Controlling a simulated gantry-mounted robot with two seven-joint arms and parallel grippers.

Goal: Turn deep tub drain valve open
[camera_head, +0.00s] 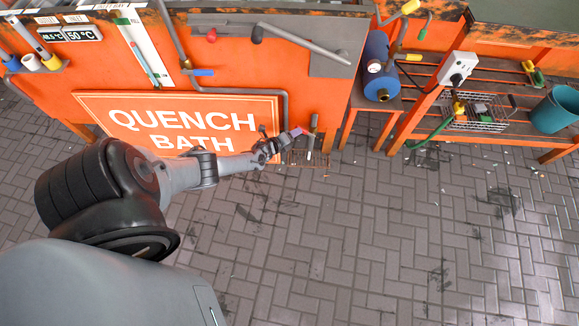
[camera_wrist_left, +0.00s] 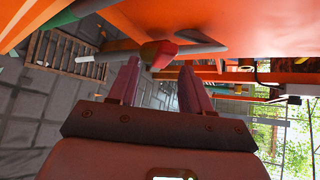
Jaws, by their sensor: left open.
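The orange tub (camera_head: 330,100) carries the words "QUENCH BATH" on its front sign. A grey drain pipe (camera_head: 313,127) with a pale tip comes off its lower right side, above a floor grate (camera_head: 318,160). In the left wrist view, the drain pipe (camera_wrist_left: 118,54) runs across just beyond my fingertips, with a red valve handle (camera_wrist_left: 159,53) on it. My left gripper (camera_head: 294,134) is beside the pipe in the head view. In the wrist view its two fingers (camera_wrist_left: 158,72) are open, and the red handle shows ahead between their tips. Contact cannot be told. My right gripper is out of view.
Farther right are a wire basket (camera_head: 478,112) and a teal bucket (camera_head: 557,108) on a slatted shelf. A bent grey pipe (camera_head: 285,105) runs along the tub front.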

